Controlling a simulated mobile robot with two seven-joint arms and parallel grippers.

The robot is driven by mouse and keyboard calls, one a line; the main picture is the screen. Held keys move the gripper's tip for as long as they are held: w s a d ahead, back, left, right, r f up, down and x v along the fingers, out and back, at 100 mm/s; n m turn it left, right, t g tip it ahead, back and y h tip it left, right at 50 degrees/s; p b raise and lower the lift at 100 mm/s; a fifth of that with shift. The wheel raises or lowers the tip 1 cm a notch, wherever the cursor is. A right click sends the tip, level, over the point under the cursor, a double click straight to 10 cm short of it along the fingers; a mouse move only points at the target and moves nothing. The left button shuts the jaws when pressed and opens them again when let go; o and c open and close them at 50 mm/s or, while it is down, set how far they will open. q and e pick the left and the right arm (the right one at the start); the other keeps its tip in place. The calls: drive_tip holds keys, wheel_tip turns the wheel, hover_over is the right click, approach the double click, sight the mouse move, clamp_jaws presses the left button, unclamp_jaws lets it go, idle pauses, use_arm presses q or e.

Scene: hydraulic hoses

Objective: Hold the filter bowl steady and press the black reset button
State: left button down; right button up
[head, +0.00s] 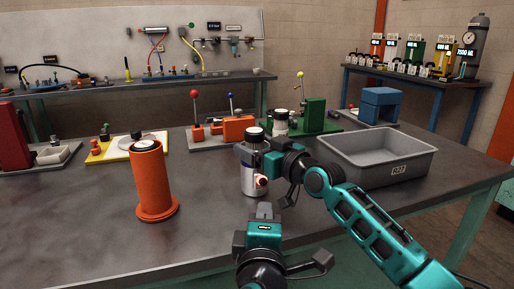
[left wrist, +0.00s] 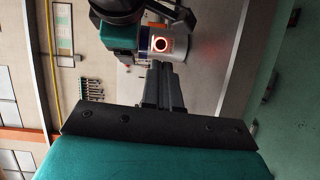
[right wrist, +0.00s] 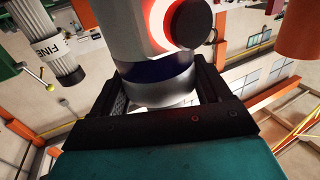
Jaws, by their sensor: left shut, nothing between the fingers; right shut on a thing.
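The filter bowl (head: 250,178) stands upright near the table's front, a pale cylinder with a dark band and black top. It also shows in the right wrist view (right wrist: 148,52), between the fingers of my right gripper (right wrist: 160,88), which is shut on it. The black reset button (right wrist: 190,22) sticks out of its side inside a glowing red ring. The button also shows in the left wrist view (left wrist: 160,44). My left gripper (head: 264,209) is shut and empty, in front of the bowl and below the button in the head view. Its fingertips appear apart from the button.
An orange flanged cylinder (head: 153,185) stands left of the bowl. A grey bin (head: 385,172) is to the right, behind my right arm. The front left tabletop is clear.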

sight(264, 189)
use_arm(q)
drive_tip(key=d+n+h, duration=0.1)
drive_tip(key=n, duration=0.1)
drive_tip(key=n+h, duration=0.1)
drive_tip(key=n, duration=0.1)
drive_tip(key=shift+w+d+t+h, duration=0.15)
drive_tip(key=shift+d+t+h, duration=0.15)
drive_tip(key=shift+d, duration=0.1)
drive_tip(key=shift+w+a+f+n+h, duration=0.15)
drive_tip(key=shift+w+n+h, duration=0.4)
drive_tip(key=shift+w, duration=0.85)
drive_tip(key=shift+w+a+n+h, duration=0.25)
drive_tip(key=shift+w+n, duration=0.55)
drive_tip(key=shift+w, duration=0.55)
drive_tip(key=shift+w+a+f+n+h, duration=0.15)
drive_tip(key=shift+w+n+h, duration=0.45)
drive_tip(key=shift+w, duration=0.8)
drive_tip(key=shift+w, duration=0.1)
drive_tip(key=shift+w+a, duration=0.2)
drive_tip(key=shift+w, duration=0.15)
